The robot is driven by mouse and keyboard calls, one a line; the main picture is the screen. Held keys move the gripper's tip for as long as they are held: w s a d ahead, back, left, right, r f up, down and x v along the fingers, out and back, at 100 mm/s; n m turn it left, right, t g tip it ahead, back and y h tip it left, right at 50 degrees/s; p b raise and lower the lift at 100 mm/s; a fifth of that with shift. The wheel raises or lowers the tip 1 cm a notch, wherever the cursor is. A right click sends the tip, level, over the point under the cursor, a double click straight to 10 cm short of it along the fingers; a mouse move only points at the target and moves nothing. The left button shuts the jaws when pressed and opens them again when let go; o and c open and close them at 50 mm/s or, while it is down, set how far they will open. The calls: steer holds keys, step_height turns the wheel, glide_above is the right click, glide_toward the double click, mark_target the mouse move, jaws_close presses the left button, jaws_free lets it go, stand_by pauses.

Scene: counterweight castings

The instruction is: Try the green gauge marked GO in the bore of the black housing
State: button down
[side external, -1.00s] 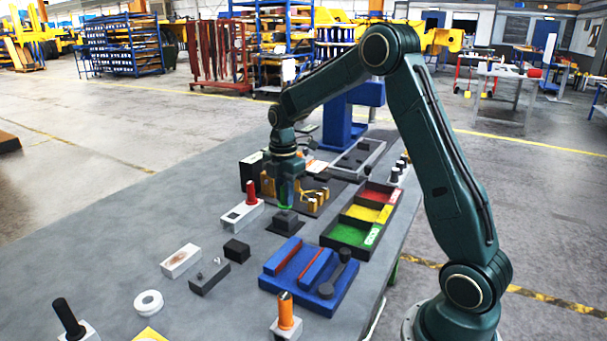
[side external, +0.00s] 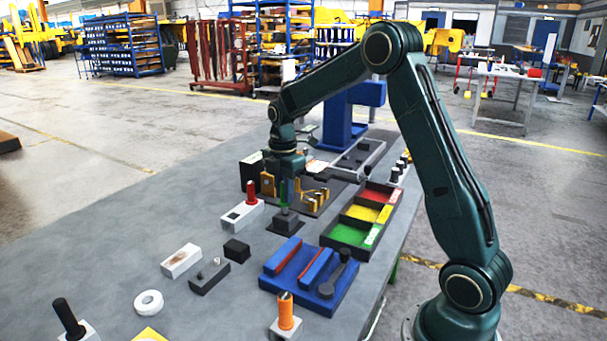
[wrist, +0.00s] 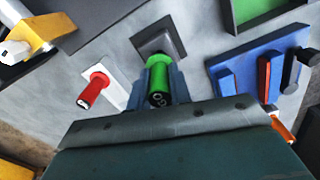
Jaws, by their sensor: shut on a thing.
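My gripper (side external: 285,178) is shut on the green gauge (side external: 283,199) and holds it upright above the black housing (side external: 286,222). In the wrist view the green gauge (wrist: 158,75) sits between the two fingers (wrist: 160,88), with white marking on its near end face. The housing (wrist: 163,40) lies right beyond the gauge's far end in that view. A grey lower part of the gauge shows just over the housing's top in the side view. I cannot tell whether its tip is inside the bore, as the bore is hidden.
A red-handled gauge (side external: 250,193) stands in a pale block (side external: 242,215) left of the housing. A tray with green, yellow and red compartments (side external: 346,237) lies to the right. A blue fixture (side external: 310,283) is in front. Brass-coloured parts (side external: 314,202) stand close behind my gripper.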

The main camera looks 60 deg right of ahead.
steer(key=shift+r, duration=0.15)
steer(key=shift+r, duration=2.4)
